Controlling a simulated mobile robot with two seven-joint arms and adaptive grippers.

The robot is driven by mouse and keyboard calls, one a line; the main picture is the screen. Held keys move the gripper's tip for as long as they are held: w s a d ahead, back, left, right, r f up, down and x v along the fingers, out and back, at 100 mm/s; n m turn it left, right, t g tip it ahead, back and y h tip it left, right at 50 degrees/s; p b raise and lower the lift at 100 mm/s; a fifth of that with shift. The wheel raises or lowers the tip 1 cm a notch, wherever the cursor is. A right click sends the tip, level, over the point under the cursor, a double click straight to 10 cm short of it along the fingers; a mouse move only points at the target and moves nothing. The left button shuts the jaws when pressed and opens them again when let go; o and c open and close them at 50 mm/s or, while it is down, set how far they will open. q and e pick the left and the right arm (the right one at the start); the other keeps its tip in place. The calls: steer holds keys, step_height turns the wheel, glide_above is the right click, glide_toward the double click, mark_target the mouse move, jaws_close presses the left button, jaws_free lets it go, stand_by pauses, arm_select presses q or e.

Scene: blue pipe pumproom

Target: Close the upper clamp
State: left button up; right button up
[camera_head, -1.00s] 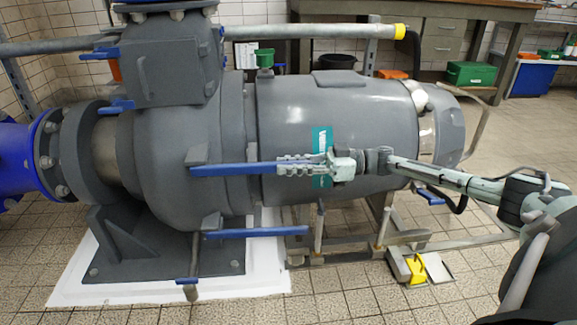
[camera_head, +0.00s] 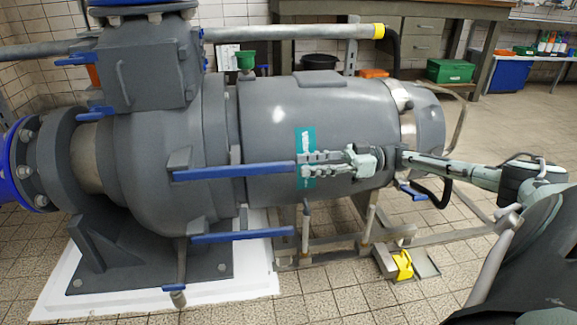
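Two long blue clamp handles stick out to the right from the grey pump housing (camera_head: 160,150). The upper handle (camera_head: 235,171) lies nearly level across the front of the pump. The lower handle (camera_head: 240,236) runs almost parallel below it. My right gripper (camera_head: 303,164) comes in from the right, with its fingers pointing left at the free end of the upper handle. A gap shows between its two fingers, and they look empty. The fingertips are close to the handle's end; whether they touch cannot be told. My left gripper is not in view.
The grey motor body (camera_head: 270,120) stands close behind my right gripper. Shorter blue handles (camera_head: 95,113) stick out at the left. A metal frame (camera_head: 340,243) and a yellow block (camera_head: 402,265) are below. Tiled floor is free at the front.

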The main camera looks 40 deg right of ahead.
steer(key=shift+v, duration=1.35)
